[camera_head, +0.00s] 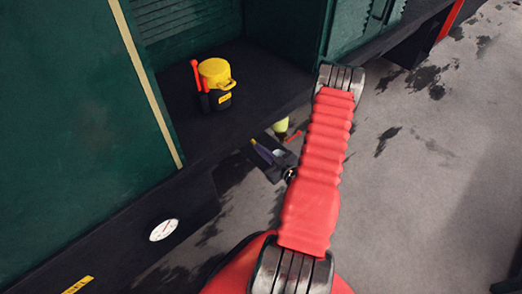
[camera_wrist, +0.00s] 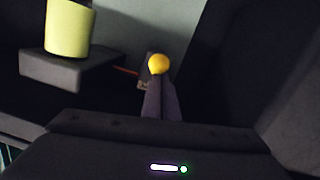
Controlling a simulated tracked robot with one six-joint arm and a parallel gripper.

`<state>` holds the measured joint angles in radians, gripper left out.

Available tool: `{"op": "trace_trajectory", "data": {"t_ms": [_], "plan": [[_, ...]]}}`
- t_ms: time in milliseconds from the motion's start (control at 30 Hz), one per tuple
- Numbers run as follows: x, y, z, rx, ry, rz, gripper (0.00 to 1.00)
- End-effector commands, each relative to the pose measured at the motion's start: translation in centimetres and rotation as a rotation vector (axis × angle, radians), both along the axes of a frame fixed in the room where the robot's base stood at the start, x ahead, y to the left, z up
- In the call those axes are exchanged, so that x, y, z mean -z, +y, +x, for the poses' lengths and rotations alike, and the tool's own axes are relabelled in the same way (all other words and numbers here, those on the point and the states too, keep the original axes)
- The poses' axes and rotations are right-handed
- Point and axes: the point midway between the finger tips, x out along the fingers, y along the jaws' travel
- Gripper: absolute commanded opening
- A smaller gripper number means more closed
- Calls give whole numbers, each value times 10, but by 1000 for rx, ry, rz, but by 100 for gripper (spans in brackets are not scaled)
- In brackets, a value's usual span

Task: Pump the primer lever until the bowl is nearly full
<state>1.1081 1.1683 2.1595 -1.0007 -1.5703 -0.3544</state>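A pale yellow-green bowl (camera_head: 281,126) sits low under the tram's dark floor edge. In the wrist view the bowl (camera_wrist: 69,28) stands on a dark bracket at the upper left; its fill level cannot be read. A short red primer lever (camera_head: 294,136) shows beside the bowl, and its thin red rod (camera_wrist: 127,71) also shows in the wrist view. A round yellow knob (camera_wrist: 158,65) sits at the tips of my gripper (camera_wrist: 159,80), whose purple-grey fingers are close together and appear shut on it. In the head view my gripper (camera_head: 264,152) is left of the lever, partly behind my red arm.
A yellow-and-black canister (camera_head: 215,84) with a red handle stands on the tram's dark floor. A white round gauge (camera_head: 163,230) is on the dark lower side. Green tram panels (camera_head: 75,110) fill the left. Stained grey ground (camera_head: 440,160) lies open to the right.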

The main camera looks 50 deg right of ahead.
Motion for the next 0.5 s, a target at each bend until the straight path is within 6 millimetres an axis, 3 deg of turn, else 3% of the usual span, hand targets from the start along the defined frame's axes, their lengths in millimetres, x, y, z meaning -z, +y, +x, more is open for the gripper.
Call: {"op": "trace_trajectory", "data": {"t_ms": [133, 500], "plan": [[-19, 4, -6, 0, -12, -2, 0], [-7, 7, -49, 4, -12, -1, 0]]}}
